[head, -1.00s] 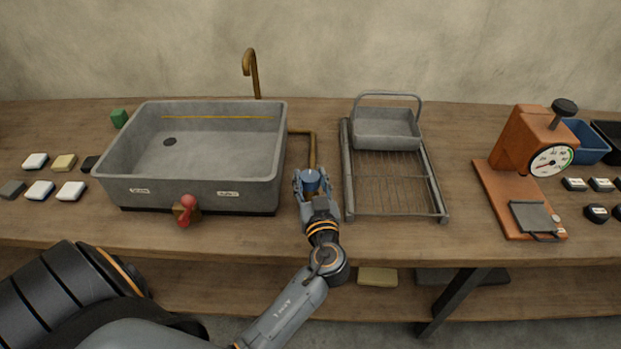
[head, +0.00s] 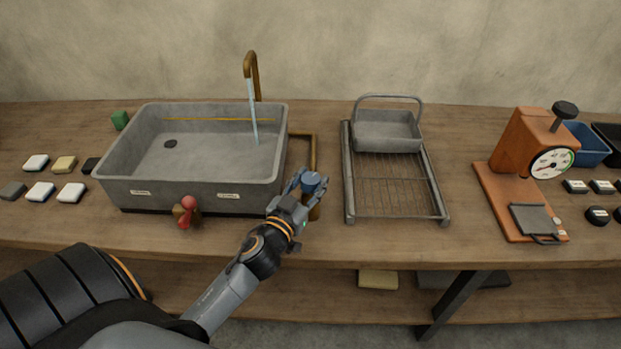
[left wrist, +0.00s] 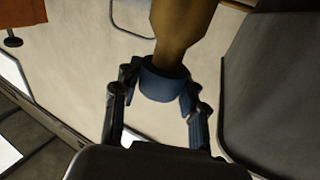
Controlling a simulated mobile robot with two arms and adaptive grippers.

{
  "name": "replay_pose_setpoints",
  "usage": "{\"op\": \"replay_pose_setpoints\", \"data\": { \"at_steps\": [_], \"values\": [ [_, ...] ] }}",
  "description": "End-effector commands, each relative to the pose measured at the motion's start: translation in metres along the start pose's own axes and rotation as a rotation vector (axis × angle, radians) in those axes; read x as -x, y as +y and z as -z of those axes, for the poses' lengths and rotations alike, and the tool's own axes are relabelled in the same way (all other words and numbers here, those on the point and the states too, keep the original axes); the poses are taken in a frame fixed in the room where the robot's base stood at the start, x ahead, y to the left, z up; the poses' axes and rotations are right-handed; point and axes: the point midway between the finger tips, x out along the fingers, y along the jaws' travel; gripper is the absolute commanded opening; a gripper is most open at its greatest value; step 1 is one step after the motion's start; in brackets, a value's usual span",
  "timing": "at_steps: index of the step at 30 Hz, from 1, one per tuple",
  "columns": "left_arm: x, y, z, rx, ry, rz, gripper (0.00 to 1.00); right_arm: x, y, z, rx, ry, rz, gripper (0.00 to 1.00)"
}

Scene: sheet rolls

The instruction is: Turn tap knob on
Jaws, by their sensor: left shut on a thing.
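The blue tap knob (head: 311,181) sits on a short brass post to the right of the grey sink (head: 232,187). A brass pipe (head: 302,135) runs from the knob's post towards the sink. My left gripper (head: 308,183) is shut on the knob, with its arm coming in from the lower left. In the left wrist view the blue knob (left wrist: 160,85) lies between the two fingers (left wrist: 157,108). The brass spout (head: 251,62) stands behind the sink, and a stream of water (head: 254,113) falls from it into the basin. My right gripper is not in view.
A red-handled valve (head: 188,206) is at the sink's front. A rack (head: 392,185) with a grey basket (head: 387,131) stands right of the knob. An orange scale (head: 522,170) is further right. Several small blocks lie at the left.

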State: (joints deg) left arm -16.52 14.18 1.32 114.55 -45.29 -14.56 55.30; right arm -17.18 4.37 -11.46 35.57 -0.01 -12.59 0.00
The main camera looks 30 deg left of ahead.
Motion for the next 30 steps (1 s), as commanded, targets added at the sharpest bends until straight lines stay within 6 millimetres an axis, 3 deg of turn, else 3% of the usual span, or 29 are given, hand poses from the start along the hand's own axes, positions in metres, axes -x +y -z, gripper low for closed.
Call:
{"op": "replay_pose_setpoints", "data": {
  "at_steps": [13,30],
  "values": [
    [-0.001,-0.003,0.003,-0.005,0.016,-0.262,0.11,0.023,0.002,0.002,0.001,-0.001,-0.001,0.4],
    [-0.001,-0.001,0.001,-0.002,0.021,-0.314,0.11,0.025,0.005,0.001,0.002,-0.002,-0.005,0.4]
  ]
}}
